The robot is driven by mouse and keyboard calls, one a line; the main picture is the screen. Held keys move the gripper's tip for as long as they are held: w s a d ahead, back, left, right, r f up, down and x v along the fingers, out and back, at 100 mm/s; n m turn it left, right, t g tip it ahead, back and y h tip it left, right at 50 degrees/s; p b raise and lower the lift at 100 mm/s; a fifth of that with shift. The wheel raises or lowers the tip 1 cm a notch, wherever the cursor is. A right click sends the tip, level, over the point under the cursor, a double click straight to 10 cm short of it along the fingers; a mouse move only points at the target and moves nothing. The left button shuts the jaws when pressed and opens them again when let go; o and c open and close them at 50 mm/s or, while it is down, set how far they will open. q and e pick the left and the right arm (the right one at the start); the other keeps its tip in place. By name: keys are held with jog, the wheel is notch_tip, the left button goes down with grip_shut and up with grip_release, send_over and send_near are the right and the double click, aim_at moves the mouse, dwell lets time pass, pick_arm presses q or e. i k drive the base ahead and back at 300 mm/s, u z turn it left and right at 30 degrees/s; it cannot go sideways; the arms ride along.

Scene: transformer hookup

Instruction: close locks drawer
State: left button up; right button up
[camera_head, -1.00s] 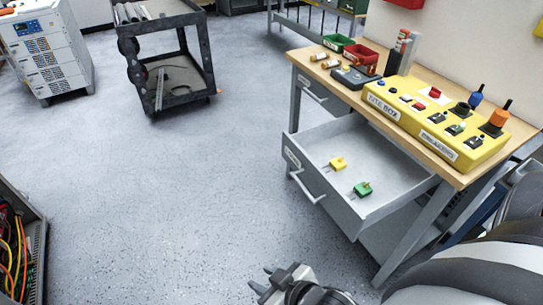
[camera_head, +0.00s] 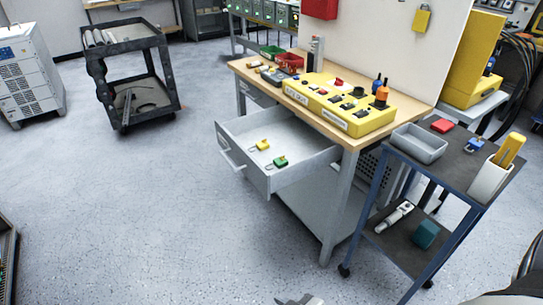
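The locks drawer (camera_head: 258,180) is pulled open from the workbench (camera_head: 352,142). A yellow padlock (camera_head: 263,145) and a green padlock (camera_head: 281,162) lie inside it. Its handle (camera_head: 230,161) is on the front panel, facing the open floor to the left. A small part of my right gripper (camera_head: 300,300) shows at the bottom edge, well below the drawer and apart from it. Most of it is cut off, so its opening is unclear. My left gripper is out of view.
A yellow control box (camera_head: 343,112) sits on the bench top. A blue-framed cart (camera_head: 455,165) with a grey bin (camera_head: 419,143) stands close to the bench's right. A dark cart (camera_head: 135,75) stands at the back left. The floor left of the drawer is clear.

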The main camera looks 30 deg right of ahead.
aim_at(308, 150)
jog(key=z, duration=0.65)
jog(key=i, duration=1)
jog(key=k, duration=1.25)
jog(key=z, duration=0.3)
jog(key=i, duration=1.2)
jog(key=z, duration=0.05)
